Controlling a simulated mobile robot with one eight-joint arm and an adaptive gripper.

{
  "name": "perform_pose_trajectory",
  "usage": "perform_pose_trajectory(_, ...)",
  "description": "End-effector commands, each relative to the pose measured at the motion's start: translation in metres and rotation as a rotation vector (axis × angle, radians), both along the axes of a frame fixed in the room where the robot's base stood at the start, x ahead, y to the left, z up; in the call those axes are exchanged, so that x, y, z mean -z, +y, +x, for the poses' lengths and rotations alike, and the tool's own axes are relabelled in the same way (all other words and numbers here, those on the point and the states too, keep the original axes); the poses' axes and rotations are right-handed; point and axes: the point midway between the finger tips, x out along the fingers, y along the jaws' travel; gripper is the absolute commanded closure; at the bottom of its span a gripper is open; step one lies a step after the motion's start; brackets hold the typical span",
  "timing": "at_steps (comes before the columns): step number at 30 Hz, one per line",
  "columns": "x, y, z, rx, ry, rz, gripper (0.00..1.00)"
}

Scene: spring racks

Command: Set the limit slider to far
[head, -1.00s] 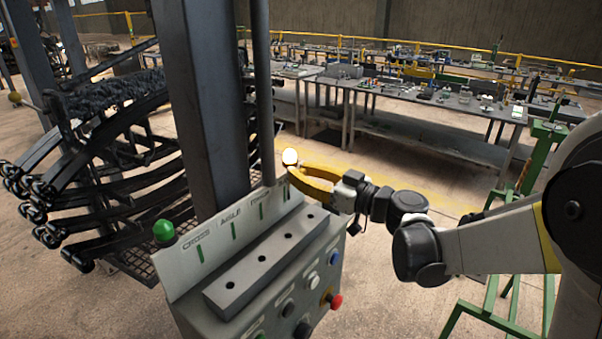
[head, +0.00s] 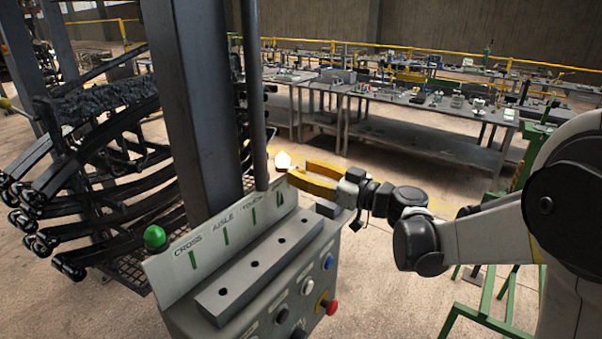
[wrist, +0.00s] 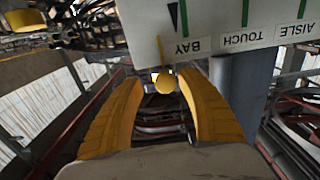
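The grey control box (head: 300,262) stands in front of me. Its sloping label plate (head: 213,232) reads CROSS, AISLE and TOUCH, with a green mark at each; BAY also shows in the wrist view, with a dark pointer above it. A bright round knob (head: 283,160) is at the plate's far end. In the wrist view a yellow ball on a thin stem (wrist: 166,83) appears between my fingers, with space on both sides. My gripper (head: 298,171) has its yellow fingers spread (wrist: 158,76). Whether the ball is within their reach I cannot tell. I cannot clearly identify the limit slider.
A steel post (head: 195,100) stands behind.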

Motion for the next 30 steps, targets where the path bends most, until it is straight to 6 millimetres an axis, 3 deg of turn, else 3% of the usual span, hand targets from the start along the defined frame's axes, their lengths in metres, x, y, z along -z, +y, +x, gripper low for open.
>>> perform_pose_trajectory(10,0.0,-0.007,-0.007,-0.002,0.0,0.0,0.54)
perform_pose_trajectory(21,0.0,-0.07,-0.054,0.003,0.0,0.0,0.54)
perform_pose_trajectory(30,0.0,-0.094,-0.074,-0.001,0.0,0.0,0.54)
